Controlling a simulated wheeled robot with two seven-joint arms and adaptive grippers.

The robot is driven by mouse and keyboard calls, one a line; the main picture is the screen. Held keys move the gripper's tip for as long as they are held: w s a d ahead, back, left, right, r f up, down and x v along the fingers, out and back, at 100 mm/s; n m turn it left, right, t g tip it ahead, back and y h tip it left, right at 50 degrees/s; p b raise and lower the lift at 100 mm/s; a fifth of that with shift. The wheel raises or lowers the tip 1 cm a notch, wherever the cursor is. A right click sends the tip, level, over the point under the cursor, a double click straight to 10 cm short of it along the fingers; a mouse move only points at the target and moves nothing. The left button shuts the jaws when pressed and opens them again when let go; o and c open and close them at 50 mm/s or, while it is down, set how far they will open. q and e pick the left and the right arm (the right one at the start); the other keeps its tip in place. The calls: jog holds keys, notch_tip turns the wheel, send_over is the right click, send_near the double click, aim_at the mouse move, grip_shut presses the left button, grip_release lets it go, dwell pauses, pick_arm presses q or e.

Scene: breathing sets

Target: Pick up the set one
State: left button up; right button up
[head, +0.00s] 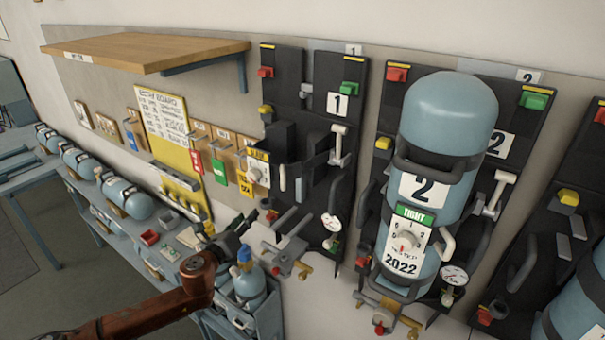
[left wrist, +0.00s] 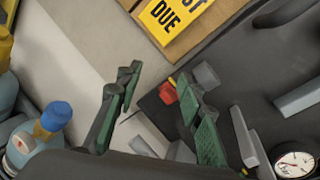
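Set one (head: 325,75) is a black backplate on the wall with a white "1" label (head: 337,103), straps, a grey lever and a pressure gauge (head: 331,222). No cylinder shows in it. Part of its dark plate (left wrist: 245,70) and its gauge (left wrist: 295,163) fill the right of the left wrist view. My left gripper (head: 238,234) is low and left of set one in the head view, near its bottom bracket. In the left wrist view its green-padded fingers (left wrist: 158,80) stand apart with nothing gripped between them. My right gripper is not in view.
Set two (head: 445,120), with a blue cylinder, hangs right of set one. A wooden shelf (head: 145,50) juts out at upper left. A bench with blue cylinders (head: 130,198) runs along the left wall. A small blue-capped cylinder (head: 246,277) stands close to my left gripper.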

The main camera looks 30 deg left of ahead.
aim_at(298, 188)
pick_arm(q)
jog(key=shift+w+d+r+m+t+h+p, duration=0.15)
jog(key=shift+d+r+m+t+h, duration=0.4)
jog(key=shift+d+r+m, duration=1.5)
jog(key=shift+w+d+r+m+t+h+p, duration=0.15)
jog(key=shift+d+r+m+h, duration=0.95)
jog(key=shift+d+r, duration=1.7)
jog(key=shift+w+d+r+m+t+h+p, duration=0.2)
jog(key=shift+d+r+m+h, duration=0.45)
jog(key=shift+d+r+m, duration=1.7)
jog(key=shift+w+d+f+n, duration=0.15)
jog(key=shift+w+d+n, duration=0.35)
jog(key=shift+n, duration=0.3)
jog(key=w+p, duration=0.1)
jog(key=w, duration=0.1)
jog(key=shift+w+d, duration=0.1)
jog(key=shift+w, duration=0.2)
jog(key=shift+w+d+f+p, duration=0.1)
jog(key=shift+w+p, duration=0.3)
jog(key=shift+w, duration=0.4)
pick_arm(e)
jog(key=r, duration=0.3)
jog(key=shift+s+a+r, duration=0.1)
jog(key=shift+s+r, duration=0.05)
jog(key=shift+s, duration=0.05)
